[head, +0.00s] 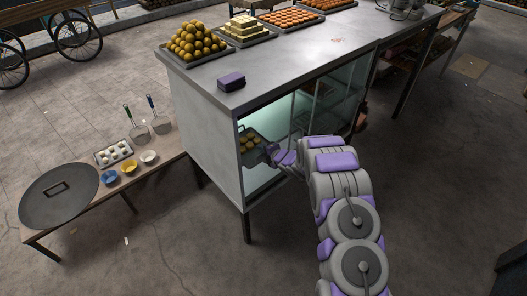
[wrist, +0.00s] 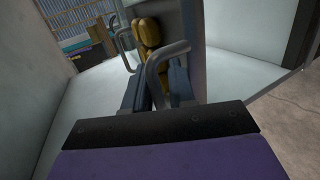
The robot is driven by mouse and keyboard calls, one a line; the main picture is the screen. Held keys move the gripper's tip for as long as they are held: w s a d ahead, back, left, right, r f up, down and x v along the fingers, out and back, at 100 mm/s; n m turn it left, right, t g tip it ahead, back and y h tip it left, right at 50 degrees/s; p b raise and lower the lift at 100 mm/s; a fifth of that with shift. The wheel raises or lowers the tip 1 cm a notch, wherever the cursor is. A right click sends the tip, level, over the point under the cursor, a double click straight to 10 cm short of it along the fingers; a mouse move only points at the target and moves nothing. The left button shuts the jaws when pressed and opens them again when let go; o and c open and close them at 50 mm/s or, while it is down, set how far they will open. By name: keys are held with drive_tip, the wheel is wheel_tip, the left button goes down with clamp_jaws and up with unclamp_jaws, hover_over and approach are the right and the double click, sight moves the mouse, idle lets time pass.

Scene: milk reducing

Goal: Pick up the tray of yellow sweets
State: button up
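The dark tray (head: 259,132) of yellow sweets (head: 250,142) is inside the glass-fronted cabinet, at its left end. My gripper (head: 271,150) reaches in through the open front and is at the tray's right edge. In the wrist view, the yellow sweets (wrist: 148,32) show beyond a grey tray handle (wrist: 160,60). The two blue-grey fingers of my gripper (wrist: 157,88) are close together on both sides of the handle's near part. Whether they press on it cannot be told. My gripper's body hides part of the tray.
The cabinet's metal top (head: 290,65) carries trays of sweets and a purple box (head: 231,81). The front frame and inner walls are close around my arm. A low wooden table (head: 140,170) with a large round pan (head: 58,200) stands at left. The floor in front is clear.

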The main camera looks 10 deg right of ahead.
drive_tip(key=o, duration=0.3)
drive_tip(key=p+v, duration=0.3)
drive_tip(key=v, duration=1.4)
drive_tip(key=shift+s+d, duration=0.15)
